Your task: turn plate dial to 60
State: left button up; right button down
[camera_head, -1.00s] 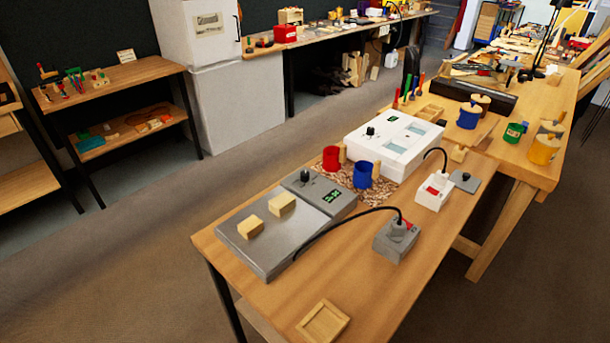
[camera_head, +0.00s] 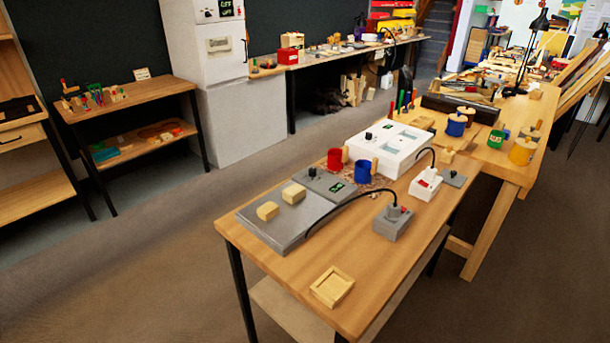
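The reading is too small to make out. A black cable runs from the plate to a grey socket box (camera_head: 393,222). Neither of my grippers shows in this view.
A white box with a dial (camera_head: 388,146), a red mug (camera_head: 334,159), a blue mug (camera_head: 362,172) and a white switch box (camera_head: 425,184) stand behind and right of the plate. A wooden tray (camera_head: 332,287) lies at the near edge. The floor left of the bench is clear.

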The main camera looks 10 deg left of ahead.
aim_at(313, 172)
jog(key=u, duration=2)
jog(key=i, duration=1.85)
jog(key=z, duration=2.8)
